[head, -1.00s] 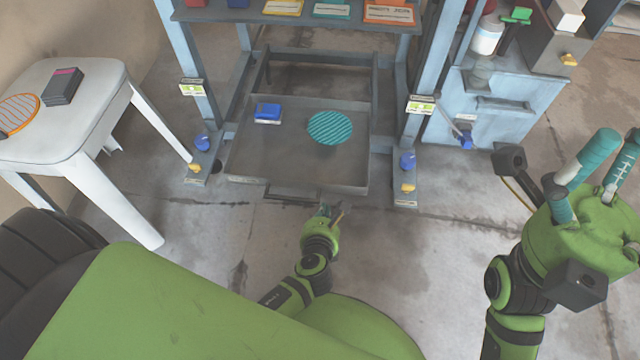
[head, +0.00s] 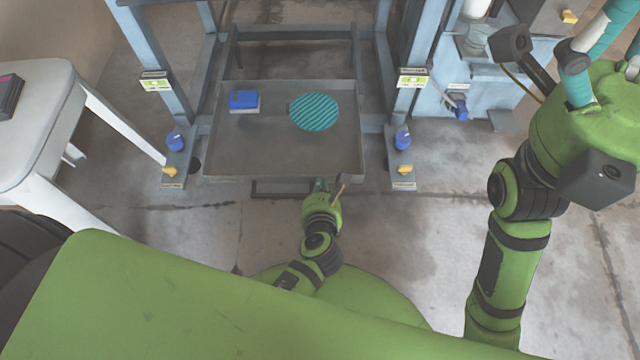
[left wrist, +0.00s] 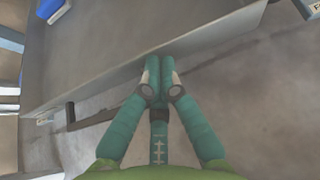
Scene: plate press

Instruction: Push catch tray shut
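The grey catch tray (head: 240,155) juts out from the lower part of the press frame toward me. A blue block (head: 244,101) and a round teal ribbed disc (head: 314,112) lie in it. A dark handle bar (head: 283,194) sticks out below its front edge. My left gripper (head: 320,186) is at the tray's front edge, right of the handle. In the left wrist view its teal fingers (left wrist: 160,62) are together with nothing between them, their tips at the tray's front wall (left wrist: 190,50); contact is hard to confirm. My right gripper (head: 600,60) is raised at the right, its fingers cut off.
The press's posts stand on both sides of the tray, with blue knobs (head: 402,138) and yellow knobs (head: 169,171) at their feet. A white table (head: 50,110) is at the left. A light blue cabinet (head: 490,95) is at the back right. Floor is clear in front.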

